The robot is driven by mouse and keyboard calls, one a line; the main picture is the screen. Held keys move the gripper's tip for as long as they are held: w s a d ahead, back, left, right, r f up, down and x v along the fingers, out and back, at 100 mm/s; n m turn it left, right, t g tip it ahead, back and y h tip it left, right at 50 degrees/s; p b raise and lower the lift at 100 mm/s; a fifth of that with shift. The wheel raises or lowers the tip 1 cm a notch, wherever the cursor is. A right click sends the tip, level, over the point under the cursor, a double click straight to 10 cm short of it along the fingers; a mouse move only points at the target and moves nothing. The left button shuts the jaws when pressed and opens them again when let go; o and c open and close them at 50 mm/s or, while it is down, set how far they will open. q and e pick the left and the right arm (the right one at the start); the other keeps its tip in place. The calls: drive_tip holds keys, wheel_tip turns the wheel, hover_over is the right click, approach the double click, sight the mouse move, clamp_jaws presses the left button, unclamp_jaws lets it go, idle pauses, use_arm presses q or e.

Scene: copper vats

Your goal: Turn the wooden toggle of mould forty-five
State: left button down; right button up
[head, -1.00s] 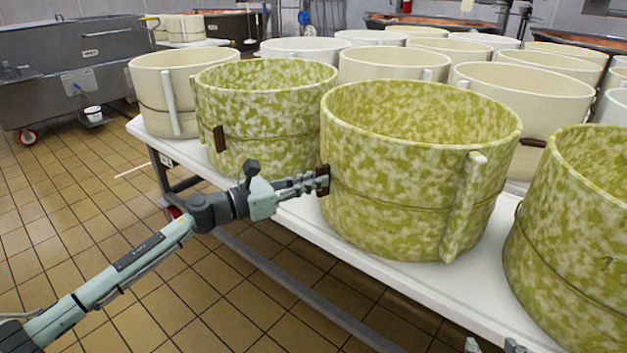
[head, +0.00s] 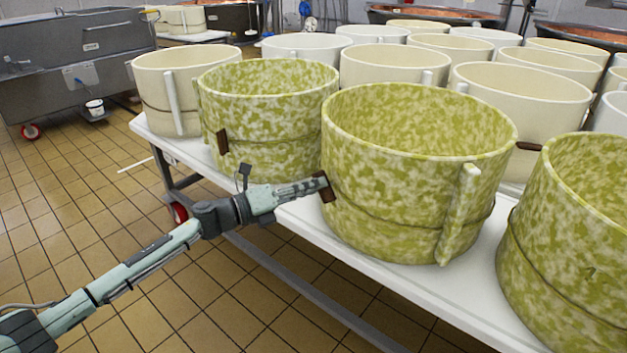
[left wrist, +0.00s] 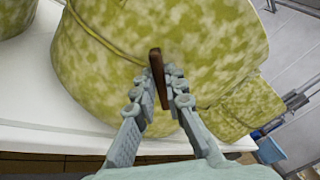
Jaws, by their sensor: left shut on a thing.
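The large green-mottled mould (head: 400,200) in the middle of the table front has a dark brown wooden toggle (head: 327,188) on its left side, at the band around it. My left gripper (head: 317,186) reaches in from the left and is shut on this toggle. In the left wrist view the toggle (left wrist: 155,62) stands between the two fingers (left wrist: 160,88), against the mottled wall (left wrist: 100,60). In the head view the toggle leans slightly from upright. I cannot read a number on this mould. My right gripper is out of view.
Another mottled mould (head: 270,110) with its own brown toggle (head: 222,142) stands behind left; a third (head: 560,250) stands at right. Several cream moulds (head: 393,66) fill the white table (head: 410,285) behind.

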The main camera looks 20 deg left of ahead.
use_arm(q)
drive_tip(key=shift+w+a+f+n+p, duration=0.1)
drive_tip(key=shift+n+p, duration=0.9)
drive_tip(key=shift+n, duration=0.95)
drive_tip(key=shift+f+n+p, duration=0.1)
drive_tip(key=shift+n+p, duration=0.85)
drive_tip(key=shift+n, duration=1)
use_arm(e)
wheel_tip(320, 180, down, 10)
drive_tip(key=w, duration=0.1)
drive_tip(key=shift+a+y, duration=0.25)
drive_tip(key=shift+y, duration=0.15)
use_arm(q)
drive_tip(key=c, duration=1.6)
unclamp_jaws()
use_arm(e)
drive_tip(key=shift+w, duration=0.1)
use_arm(q)
drive_tip(key=v, duration=1.2)
drive_tip(key=shift+f, duration=0.1)
